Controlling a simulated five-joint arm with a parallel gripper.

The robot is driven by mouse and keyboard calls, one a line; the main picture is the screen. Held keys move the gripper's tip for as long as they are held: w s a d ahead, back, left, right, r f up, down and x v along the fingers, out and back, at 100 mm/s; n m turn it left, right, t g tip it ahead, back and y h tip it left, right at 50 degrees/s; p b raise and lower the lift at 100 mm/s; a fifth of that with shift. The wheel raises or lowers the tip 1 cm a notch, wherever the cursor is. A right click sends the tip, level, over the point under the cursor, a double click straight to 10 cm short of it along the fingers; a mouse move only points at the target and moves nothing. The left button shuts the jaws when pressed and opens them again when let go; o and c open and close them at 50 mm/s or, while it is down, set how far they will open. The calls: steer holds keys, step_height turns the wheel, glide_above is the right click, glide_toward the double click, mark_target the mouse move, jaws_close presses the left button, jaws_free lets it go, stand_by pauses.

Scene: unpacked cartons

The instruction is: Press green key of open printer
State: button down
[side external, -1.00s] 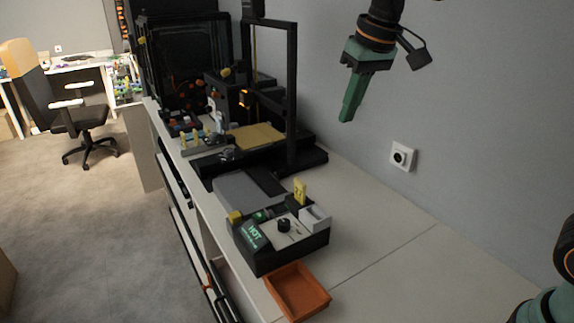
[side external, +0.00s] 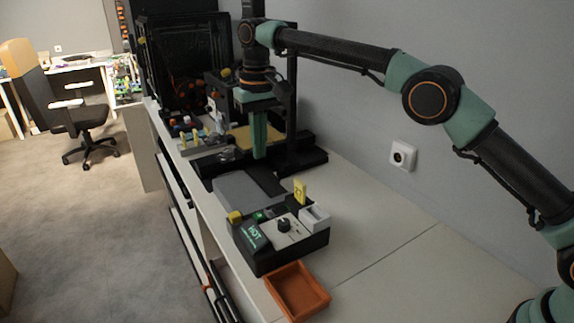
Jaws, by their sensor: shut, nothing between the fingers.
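The open printer (side external: 292,110) is a black upright frame on a black base, with a gold bed (side external: 239,137) inside it. My gripper (side external: 260,155) is green and points straight down, its fingers shut and empty. In the picture it overlaps the printer's bed and front part. I cannot tell whether the tips touch anything. No green key on the open printer can be made out; part of the printer is hidden behind my gripper and arm.
In front stands a black box (side external: 285,258) with a green "HOT" label, a knob and yellow tabs. An orange tray (side external: 300,293) lies at its front. A dark enclosed printer (side external: 180,60) stands behind. The white bench (side external: 375,225) is clear on the right.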

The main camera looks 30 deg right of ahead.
mark_target(260, 215)
steer(key=shift+a+f, duration=0.4)
steer(key=shift+f, duration=0.2)
step_height(260, 215, down, 14)
steer(key=shift+f, duration=0.1)
stand_by(0.5)
steer(key=shift+f, duration=1.1)
step_height(260, 215, up, 16)
steer(key=shift+w+f, duration=0.25)
steer(key=shift+w, duration=0.05)
